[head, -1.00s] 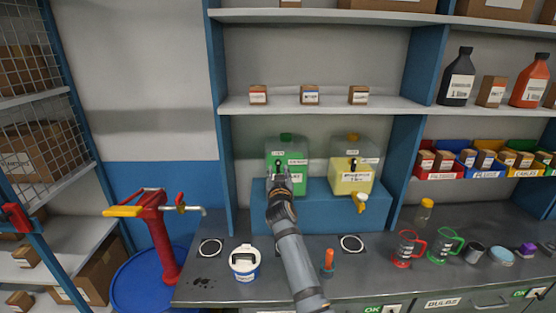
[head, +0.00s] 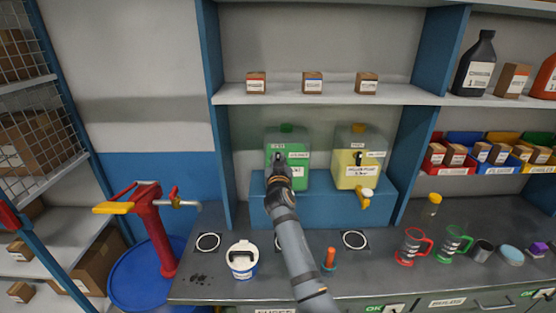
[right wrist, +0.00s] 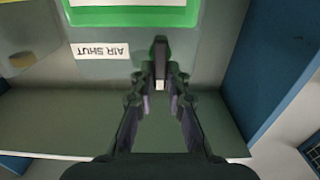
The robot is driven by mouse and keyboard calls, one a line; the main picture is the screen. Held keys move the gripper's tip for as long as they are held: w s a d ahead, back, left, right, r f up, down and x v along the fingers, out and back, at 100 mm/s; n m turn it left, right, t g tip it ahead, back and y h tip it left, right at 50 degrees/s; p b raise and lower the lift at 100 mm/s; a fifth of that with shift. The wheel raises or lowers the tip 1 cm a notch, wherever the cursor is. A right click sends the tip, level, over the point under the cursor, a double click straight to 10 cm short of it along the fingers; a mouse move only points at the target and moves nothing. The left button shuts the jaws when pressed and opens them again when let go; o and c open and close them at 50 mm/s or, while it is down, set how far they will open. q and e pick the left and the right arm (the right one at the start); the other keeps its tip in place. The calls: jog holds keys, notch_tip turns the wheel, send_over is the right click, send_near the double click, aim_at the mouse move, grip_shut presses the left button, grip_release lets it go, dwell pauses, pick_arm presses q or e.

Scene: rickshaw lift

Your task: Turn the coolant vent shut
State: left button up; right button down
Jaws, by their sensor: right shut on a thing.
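The green-labelled tank (head: 301,177) stands on a blue riser in the shelf bay. My right gripper (head: 279,163) is at its front, and its fingers hide most of the vent there. In the right wrist view the fingers (right wrist: 160,86) are shut on a dark vent lever (right wrist: 160,50). The lever stands in line with the gripper. A white "AIR SHUT" label (right wrist: 101,51) appears upside down to the left of the lever, which does not point at it. My left gripper is not in view.
A yellow tank (head: 351,180) with a yellow tap (head: 364,198) stands close to the right. The blue riser (head: 330,208) is below. A white tub (head: 242,262) and an orange-topped item (head: 329,258) stand on the bench near my arm.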

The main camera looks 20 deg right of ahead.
jog(key=shift+f+b, duration=0.1)
jog(key=shift+b, duration=0.3)
pick_arm(q)
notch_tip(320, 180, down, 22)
jog(key=b, duration=2)
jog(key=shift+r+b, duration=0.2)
jog(key=shift+b, duration=0.2)
pick_arm(e)
jog(key=shift+s+d+f+m, duration=0.1)
jog(key=shift+d+f+m, duration=0.15)
jog(key=shift+m, duration=2.7)
jog(key=shift+d+f+m, duration=0.2)
jog(key=shift+m, duration=2.8)
jog(key=shift+s+d+f+m, duration=0.1)
jog(key=shift+d+f+m, duration=0.15)
jog(key=shift+m, duration=2.7)
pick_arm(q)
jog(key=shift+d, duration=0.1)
